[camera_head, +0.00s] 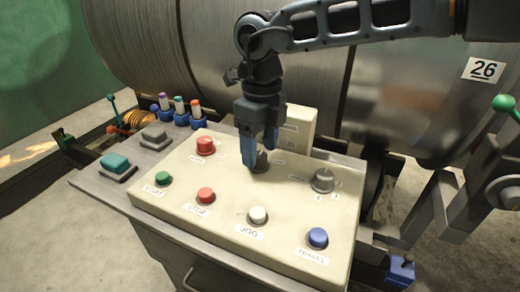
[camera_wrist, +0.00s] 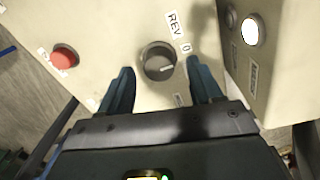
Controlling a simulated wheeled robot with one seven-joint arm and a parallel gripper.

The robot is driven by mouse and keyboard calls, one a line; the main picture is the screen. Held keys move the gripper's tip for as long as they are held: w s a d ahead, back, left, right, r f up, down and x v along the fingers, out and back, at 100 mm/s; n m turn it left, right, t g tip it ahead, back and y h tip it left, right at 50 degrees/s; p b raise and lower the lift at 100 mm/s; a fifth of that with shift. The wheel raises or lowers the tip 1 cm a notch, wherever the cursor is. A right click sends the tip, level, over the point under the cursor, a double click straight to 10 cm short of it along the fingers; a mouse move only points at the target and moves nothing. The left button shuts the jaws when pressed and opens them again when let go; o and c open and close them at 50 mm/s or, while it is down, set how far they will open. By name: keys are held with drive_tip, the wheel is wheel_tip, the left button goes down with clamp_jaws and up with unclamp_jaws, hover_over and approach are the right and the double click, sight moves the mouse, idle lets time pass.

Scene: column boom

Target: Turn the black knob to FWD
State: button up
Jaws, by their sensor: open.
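The black knob (camera_head: 262,161) sits on the cream control panel (camera_head: 185,178), partly hidden by my fingers in the head view. In the wrist view the knob (camera_wrist: 158,60) is whole, with a pale pointer mark turned toward the right. A REV label (camera_wrist: 174,24) and a 0 label (camera_wrist: 186,48) lie beside it; another label (camera_wrist: 180,100) below is partly hidden and unreadable. My gripper (camera_head: 259,150) is open with its blue fingers pointing down at the knob. In the wrist view the fingers (camera_wrist: 160,72) stand on either side of the knob, with gaps showing.
A red button (camera_head: 205,145) is left of the knob and a grey selector knob (camera_head: 323,180) is right of it. A raised cream box (camera_head: 300,124) stands close behind my gripper. Green, red, white and blue buttons line the panel's front. A large metal drum (camera_head: 210,60) is behind.

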drive_tip(key=shift+f, duration=0.75)
drive_tip(key=c, duration=1)
drive_tip(key=shift+c, duration=0.2)
drive_tip(key=m, duration=0.4)
drive_tip(key=shift+m, duration=0.3)
drive_tip(key=m, duration=0.4)
drive_tip(key=shift+m, duration=0.3)
